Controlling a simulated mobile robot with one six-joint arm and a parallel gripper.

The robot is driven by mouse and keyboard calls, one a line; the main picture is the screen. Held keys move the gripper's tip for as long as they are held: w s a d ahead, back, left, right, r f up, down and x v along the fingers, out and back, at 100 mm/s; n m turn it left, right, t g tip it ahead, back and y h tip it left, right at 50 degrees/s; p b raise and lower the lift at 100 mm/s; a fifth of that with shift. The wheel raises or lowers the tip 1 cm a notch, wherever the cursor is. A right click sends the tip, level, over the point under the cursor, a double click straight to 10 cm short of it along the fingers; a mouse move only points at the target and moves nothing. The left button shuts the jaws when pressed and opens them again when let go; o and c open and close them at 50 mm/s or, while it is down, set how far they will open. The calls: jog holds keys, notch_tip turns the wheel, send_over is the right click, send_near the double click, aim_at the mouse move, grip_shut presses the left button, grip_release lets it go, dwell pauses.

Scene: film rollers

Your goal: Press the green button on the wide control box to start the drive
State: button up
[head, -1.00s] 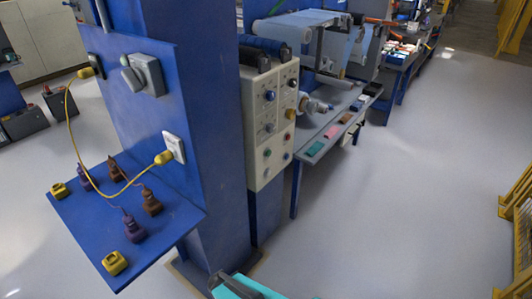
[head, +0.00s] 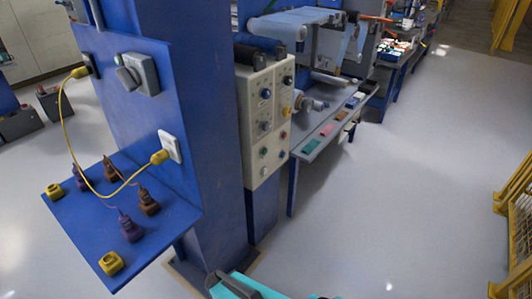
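The control box (head: 265,121) is a beige panel on the side of the blue column, right of the picture's centre-left. Its face carries blue, black, red, green and white knobs and buttons. The green button (head: 263,152) is low on the left side of the face, with a red button to its right and a white one below it. Nothing covers it. A teal and dark part of my own body shows at the bottom edge. My gripper's fingers are not in view, and nothing of mine touches the box.
A blue shelf (head: 165,225) with several yellow, purple and brown plugs juts out at the left. A yellow cable hangs above it from sockets. A grey bench (head: 318,141) with rollers stands behind the box. Open floor (head: 400,180) lies right, with yellow fencing (head: 515,215) beyond.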

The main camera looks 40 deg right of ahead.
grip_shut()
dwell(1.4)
